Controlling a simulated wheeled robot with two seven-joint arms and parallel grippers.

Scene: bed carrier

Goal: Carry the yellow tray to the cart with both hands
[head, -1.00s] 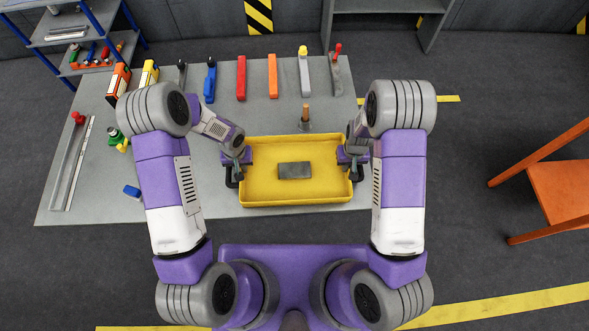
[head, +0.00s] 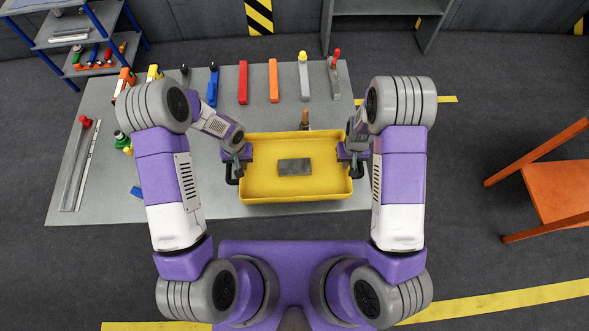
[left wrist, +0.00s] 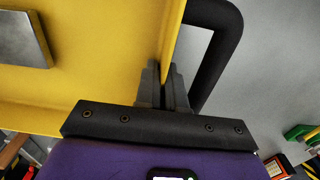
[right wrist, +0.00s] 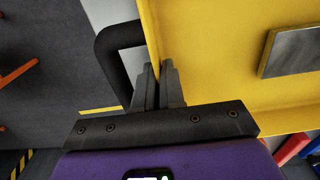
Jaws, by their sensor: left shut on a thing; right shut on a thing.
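The yellow tray (head: 262,195) is in front of me at the table's near edge, roughly level, and appears raised a little above the table. A dark grey block (head: 294,167) lies inside it. My left gripper (head: 238,165) is shut on the tray's left wall, inside the black handle (left wrist: 222,55). My right gripper (head: 351,162) is shut on the right wall, beside the other black handle (right wrist: 110,60). Both wrist views show the fingers pinching the thin yellow wall. The cart is not clearly identifiable; a blue-framed shelf unit (head: 82,27) stands at upper left.
The grey table (head: 210,190) holds several tools, including a red one (head: 243,82) and an orange one (head: 273,80) along its far side. An orange chair (head: 556,190) stands at the right. Dark floor is clear between the table and chair.

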